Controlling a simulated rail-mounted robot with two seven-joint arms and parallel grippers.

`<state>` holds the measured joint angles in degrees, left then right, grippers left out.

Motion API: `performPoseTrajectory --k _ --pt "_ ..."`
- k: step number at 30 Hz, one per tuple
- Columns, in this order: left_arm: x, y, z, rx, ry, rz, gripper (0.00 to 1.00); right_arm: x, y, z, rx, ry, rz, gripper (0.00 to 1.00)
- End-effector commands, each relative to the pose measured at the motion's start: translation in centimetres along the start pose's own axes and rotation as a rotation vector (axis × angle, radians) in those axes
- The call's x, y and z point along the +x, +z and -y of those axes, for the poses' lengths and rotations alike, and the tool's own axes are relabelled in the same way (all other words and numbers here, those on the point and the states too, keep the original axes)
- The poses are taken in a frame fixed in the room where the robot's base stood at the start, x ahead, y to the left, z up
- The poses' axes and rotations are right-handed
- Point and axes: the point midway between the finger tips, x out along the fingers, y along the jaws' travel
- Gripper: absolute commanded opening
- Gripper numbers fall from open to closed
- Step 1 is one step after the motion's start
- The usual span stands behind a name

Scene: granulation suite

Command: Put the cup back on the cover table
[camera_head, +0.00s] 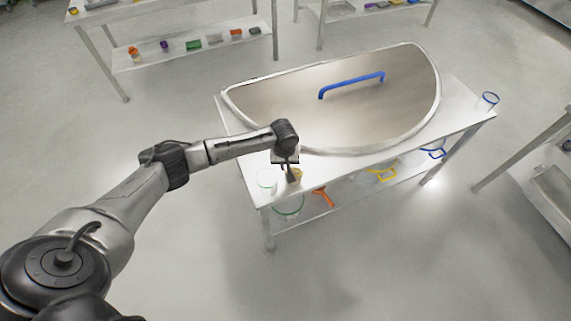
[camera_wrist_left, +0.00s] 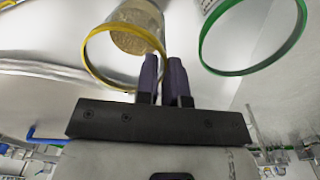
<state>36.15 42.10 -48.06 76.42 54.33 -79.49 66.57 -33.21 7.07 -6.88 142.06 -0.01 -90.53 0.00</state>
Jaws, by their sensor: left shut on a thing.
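The cup (camera_wrist_left: 135,30) is clear with a yellow rim and holds pale, grainy material. In the wrist view, the two dark fingers of my left gripper (camera_wrist_left: 163,78) are close together at its rim, shut on its wall. In the head view, my left gripper (camera_head: 291,178) points down at the near left corner of the cover table (camera_head: 351,170). The cup (camera_head: 297,175) is partly hidden behind the fingers there. I cannot tell whether its base touches the tabletop. My right gripper is not in view.
A clear cup (camera_head: 267,182) stands just left of the gripper; its green rim (camera_wrist_left: 240,72) shows in the wrist view. A large half-round cover (camera_head: 390,120) with a blue handle fills most of the table. A blue-rimmed cup (camera_head: 487,102) stands at the right end. Scoops lie on the lower shelf.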

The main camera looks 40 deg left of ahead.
Motion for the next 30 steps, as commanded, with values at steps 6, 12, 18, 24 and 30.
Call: performPoseTrajectory --k 6,12,18,24,30 --pt "0.0 0.0 0.0 -0.001 0.001 0.000 0.00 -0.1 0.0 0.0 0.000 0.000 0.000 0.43" --pt "0.3 0.0 0.0 0.000 0.000 0.000 0.20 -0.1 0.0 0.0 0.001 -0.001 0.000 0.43" --pt "0.3 0.0 0.0 0.000 0.001 0.000 0.35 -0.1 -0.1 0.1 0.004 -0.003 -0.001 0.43" --pt "0.2 0.0 0.0 0.000 0.001 -0.001 0.35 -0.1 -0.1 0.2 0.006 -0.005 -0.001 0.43" --pt "-1.8 -0.1 -0.1 -0.001 0.003 -0.001 0.35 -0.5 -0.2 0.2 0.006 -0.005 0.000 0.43"
